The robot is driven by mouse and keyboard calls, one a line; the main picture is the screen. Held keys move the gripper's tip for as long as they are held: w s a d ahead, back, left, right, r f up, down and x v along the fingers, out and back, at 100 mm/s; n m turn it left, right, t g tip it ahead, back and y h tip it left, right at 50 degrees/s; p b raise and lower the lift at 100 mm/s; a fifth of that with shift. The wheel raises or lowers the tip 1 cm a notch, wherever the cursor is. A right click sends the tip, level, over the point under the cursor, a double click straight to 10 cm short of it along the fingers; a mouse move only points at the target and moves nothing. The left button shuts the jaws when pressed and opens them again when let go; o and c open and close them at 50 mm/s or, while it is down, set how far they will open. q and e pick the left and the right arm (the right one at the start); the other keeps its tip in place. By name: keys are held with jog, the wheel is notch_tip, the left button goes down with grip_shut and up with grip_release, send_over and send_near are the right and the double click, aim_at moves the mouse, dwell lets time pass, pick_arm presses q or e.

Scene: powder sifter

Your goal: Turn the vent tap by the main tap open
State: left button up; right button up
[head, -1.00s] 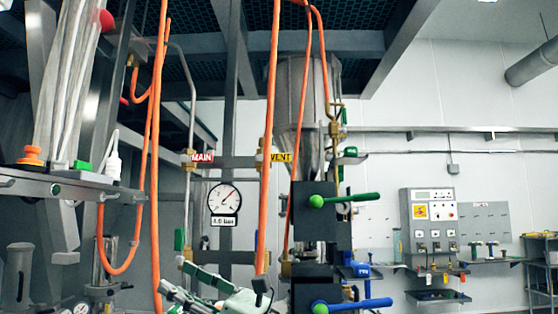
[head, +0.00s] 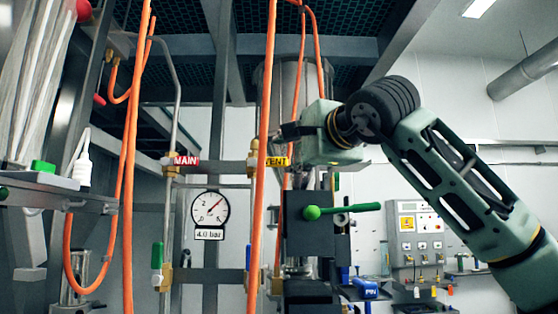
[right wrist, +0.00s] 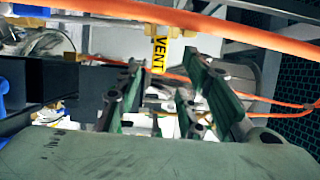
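The main tap's green handle (head: 157,255) also stands upright, lower left, below the red MAIN label (head: 186,160). My right gripper (head: 288,131) is above and right of the vent tap, in front of the VENT label's height. In the right wrist view my right gripper (right wrist: 163,66) has its green-padded fingers spread, with the VENT label (right wrist: 159,52) showing between them. My left gripper is not in view.
Orange hoses (head: 265,120) hang in front of the vent pipe. A pressure gauge (head: 210,209) sits between the two pipes. A black block with a green lever (head: 341,209) stands right of the vent tap. A control box (head: 415,225) is on the right wall.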

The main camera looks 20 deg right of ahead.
aim_at(279, 162)
jog(key=w, duration=0.2)
jog(key=w+p, duration=0.1)
jog(key=w, duration=0.1)
jog(key=w+a+p, duration=0.1)
jog(key=w, duration=0.1)
jog(key=shift+w, duration=0.35)
jog(key=shift+f, duration=0.1)
grip_shut()
